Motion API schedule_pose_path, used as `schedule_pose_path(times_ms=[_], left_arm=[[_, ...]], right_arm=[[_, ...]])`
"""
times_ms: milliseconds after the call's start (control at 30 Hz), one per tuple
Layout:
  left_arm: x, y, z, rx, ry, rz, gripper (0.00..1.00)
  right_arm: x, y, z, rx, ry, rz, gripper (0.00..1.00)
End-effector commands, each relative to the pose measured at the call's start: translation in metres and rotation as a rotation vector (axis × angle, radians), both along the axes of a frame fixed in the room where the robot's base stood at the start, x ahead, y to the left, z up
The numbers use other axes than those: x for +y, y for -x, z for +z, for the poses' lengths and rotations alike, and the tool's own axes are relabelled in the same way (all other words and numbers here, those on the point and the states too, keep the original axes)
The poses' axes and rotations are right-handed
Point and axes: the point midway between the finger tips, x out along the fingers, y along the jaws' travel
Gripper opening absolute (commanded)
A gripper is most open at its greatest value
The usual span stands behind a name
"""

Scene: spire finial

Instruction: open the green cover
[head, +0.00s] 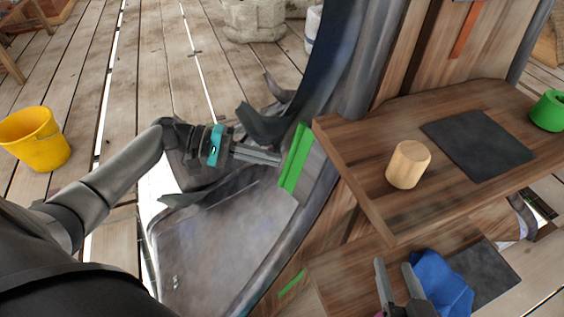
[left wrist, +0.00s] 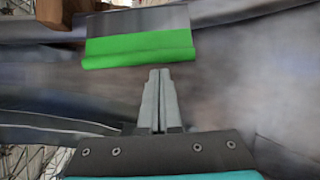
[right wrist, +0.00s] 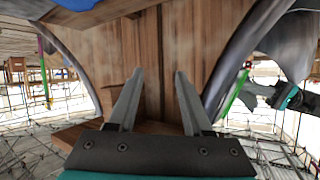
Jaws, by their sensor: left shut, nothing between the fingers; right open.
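The green cover (head: 295,157) is a narrow upright green strip on the grey curved structure, left of the wooden shelf. In the left wrist view it is a green band (left wrist: 140,48) just beyond the fingertips. My left gripper (head: 279,158) is shut and empty, its tips pointing at the cover and very close to it; I cannot tell whether they touch. It also shows in the left wrist view (left wrist: 158,75). My right gripper (head: 393,262) is open at the lower shelf, beside a blue cloth-like item; its fingers (right wrist: 157,75) stand apart with nothing between them.
A wooden shelf (head: 380,207) holds a wooden cylinder (head: 408,164), a dark mat (head: 480,144) and a green ring-like object (head: 549,110). A crumpled blue item (head: 442,284) lies on the lower shelf. A yellow bucket (head: 34,138) stands on the plank floor at left.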

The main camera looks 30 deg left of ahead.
Motion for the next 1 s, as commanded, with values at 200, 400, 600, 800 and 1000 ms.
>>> schedule_pose_path(times_ms=[200,400,600,800,1000], left_arm=[[-0.016,-0.007,-0.006,-0.002,-0.001,-0.001,0.00],[-0.025,-0.011,-0.008,-0.001,0.000,0.000,0.00],[-0.028,-0.012,-0.008,-0.001,-0.001,0.001,0.00],[-0.028,-0.012,-0.008,-0.001,-0.001,0.001,0.00],[-0.028,-0.012,-0.008,0.000,-0.001,0.002,0.00]], right_arm=[[0.009,0.001,0.004,-0.092,-0.058,0.003,0.50],[0.014,0.002,0.009,-0.146,-0.094,0.002,0.50],[0.015,0.002,0.011,-0.165,-0.104,0.002,0.50],[0.015,0.002,0.012,-0.165,-0.104,0.002,0.50],[0.015,0.002,0.011,-0.158,-0.102,0.002,0.50]])
